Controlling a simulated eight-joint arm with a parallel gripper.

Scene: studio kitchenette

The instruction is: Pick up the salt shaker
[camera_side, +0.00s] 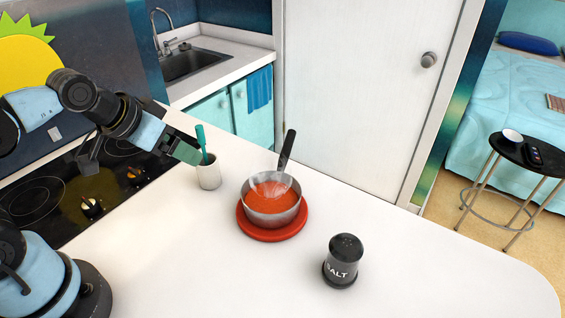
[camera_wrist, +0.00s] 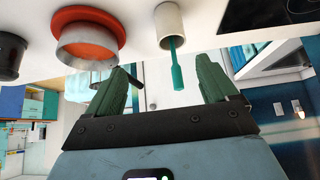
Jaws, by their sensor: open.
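The salt shaker (camera_side: 342,262) is black with white "SALT" lettering. It stands upright on the white counter, right of the pot and nearer the camera in the side view. In the wrist view, a dark object at the left edge (camera_wrist: 12,58) appears to be the shaker, partly cut off. My gripper (camera_side: 190,150) is up at the left in the side view, near the white cup and well away from the shaker. Its two green fingers (camera_wrist: 162,85) are spread apart in the wrist view, with nothing held between them.
A white cup (camera_side: 208,175) holds a teal-handled tool (camera_side: 201,140). A black cooktop (camera_side: 60,195) lies left. The counter front and right are clear.

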